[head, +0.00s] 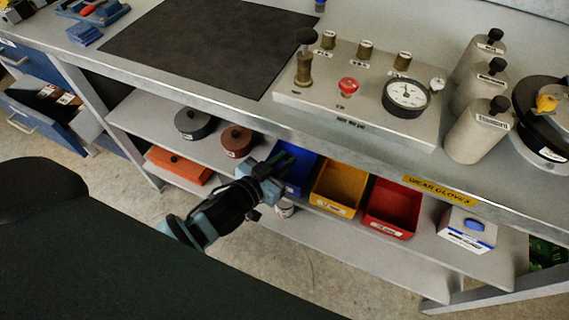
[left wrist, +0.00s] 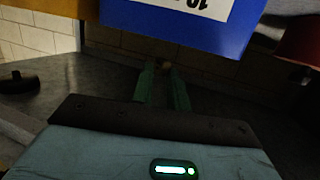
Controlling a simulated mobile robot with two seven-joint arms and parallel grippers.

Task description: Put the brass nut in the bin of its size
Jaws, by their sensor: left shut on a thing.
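My left gripper (head: 284,160) reaches in from the left to the blue bin (head: 302,174) on the shelf under the bench. In the left wrist view, its two green fingers (left wrist: 163,84) are closed on a small brass-coloured thing, the brass nut (left wrist: 165,66), mostly hidden at the fingertips. The blue bin also shows in the left wrist view (left wrist: 226,34), beyond the fingers, with an upside-down label reading 10. A yellow bin (head: 339,187) and a red bin (head: 393,207) stand to its right; their labels are too small to read. My right gripper is not in view.
The bench edge (head: 330,148) overhangs the bins. A white box (head: 467,229) stands right of the red bin. A gauge panel (head: 360,90) is on the bench.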

